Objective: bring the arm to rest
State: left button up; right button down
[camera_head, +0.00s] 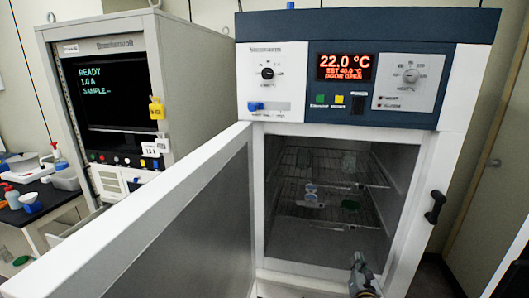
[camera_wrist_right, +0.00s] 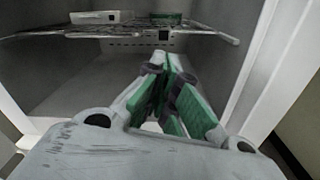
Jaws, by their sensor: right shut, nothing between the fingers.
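My right gripper (camera_head: 358,262) is low in the head view, in front of the open chamber of the white and blue cabinet (camera_head: 460,70). In the right wrist view the gripper (camera_wrist_right: 172,62) has its green-padded fingers together, with nothing held between them. It points into the chamber, below a wire shelf (camera_wrist_right: 200,31), and looks clear of the walls. My left gripper is in neither view.
The cabinet door (camera_head: 150,225) stands open to the left. Its display (camera_head: 346,67) reads 22.0 °C and DOOR OPEN. A grey instrument (camera_head: 195,80) and a cluttered black bench (camera_head: 40,207) stand at left.

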jog(key=s+d+f+m+g+y, duration=0.1)
jog(key=s+d+f+m+g, duration=0.15)
jog(key=s+f+m, duration=0.65)
jog(key=s+d+f+m+g, duration=0.1)
jog(key=d+f+m+g, duration=0.35)
jog(key=f, duration=1.05)
jog(key=s+a+f+m+g+y, duration=0.15)
jog(key=s+f+m, duration=0.35)
jog(key=f+m, duration=0.55)
jog(key=s+f+m+g, duration=0.1)
jog(key=s+f+g, duration=0.1)
jog(key=s+f, duration=0.8)
jog(key=s+f+m+g, duration=0.25)
jog(key=s+f, duration=0.45)
jog(key=s, duration=0.5)
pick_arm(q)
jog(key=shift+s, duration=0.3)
pick_arm(e)
jog(key=s+a+f+g, duration=0.1)
jog(key=s+a, duration=0.3)
jog(key=s, duration=0.5)
jog(key=s+a+f+g, duration=0.2)
jog(key=s+a+f, duration=0.2)
jog(key=s, duration=0.5)
jog(key=shift+s+y, duration=0.3)
jog(key=shift+y, duration=0.05)
